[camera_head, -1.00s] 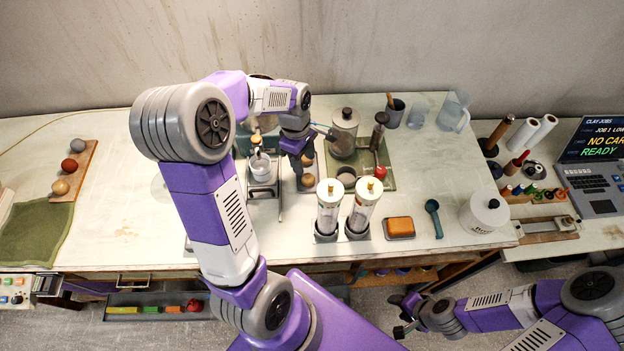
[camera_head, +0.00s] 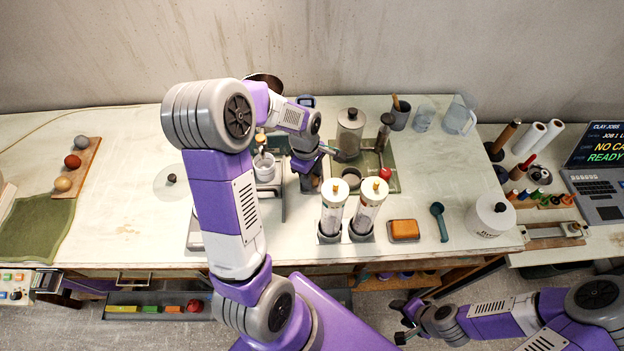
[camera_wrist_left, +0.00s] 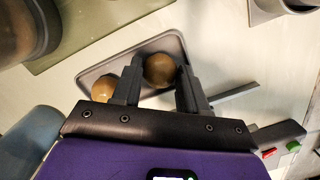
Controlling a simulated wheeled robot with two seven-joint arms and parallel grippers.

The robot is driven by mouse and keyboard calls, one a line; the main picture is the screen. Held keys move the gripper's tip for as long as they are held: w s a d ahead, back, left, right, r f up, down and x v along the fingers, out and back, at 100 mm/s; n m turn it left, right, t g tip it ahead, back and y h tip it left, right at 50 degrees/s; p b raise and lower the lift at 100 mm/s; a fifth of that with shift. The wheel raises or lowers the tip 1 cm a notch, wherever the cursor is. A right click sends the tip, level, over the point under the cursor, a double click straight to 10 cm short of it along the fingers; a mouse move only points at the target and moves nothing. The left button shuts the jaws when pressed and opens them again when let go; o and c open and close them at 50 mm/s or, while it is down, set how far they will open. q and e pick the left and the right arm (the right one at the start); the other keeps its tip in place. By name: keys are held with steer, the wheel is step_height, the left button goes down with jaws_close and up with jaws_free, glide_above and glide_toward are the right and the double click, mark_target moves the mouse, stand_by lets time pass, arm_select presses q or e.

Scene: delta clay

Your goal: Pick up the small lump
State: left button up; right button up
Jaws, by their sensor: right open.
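Two round brown lumps lie in a shallow grey tray (camera_wrist_left: 110,72) in the left wrist view. One lump (camera_wrist_left: 159,68) sits between the fingertips of my left gripper (camera_wrist_left: 160,72). The other lump (camera_wrist_left: 130,88) is beside it to the left, partly hidden behind a finger; it looks similar in size, and I cannot tell surely which is smaller. My left gripper is open, with its fingers on either side of the first lump. In the head view my left gripper (camera_head: 308,182) points down and hides the lumps. My right gripper (camera_head: 402,322) is open and empty, low in front of the table.
Two clear cylinders (camera_head: 332,208) stand just in front of my left gripper. A scale with a cup (camera_head: 264,168) is to its left. A lidded jar (camera_head: 349,132) on a green mat (camera_head: 392,183) is to its right. An orange sponge (camera_head: 404,229) lies further right.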

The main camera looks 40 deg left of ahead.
arm_select(q)
steer(key=shift+c, duration=1.1)
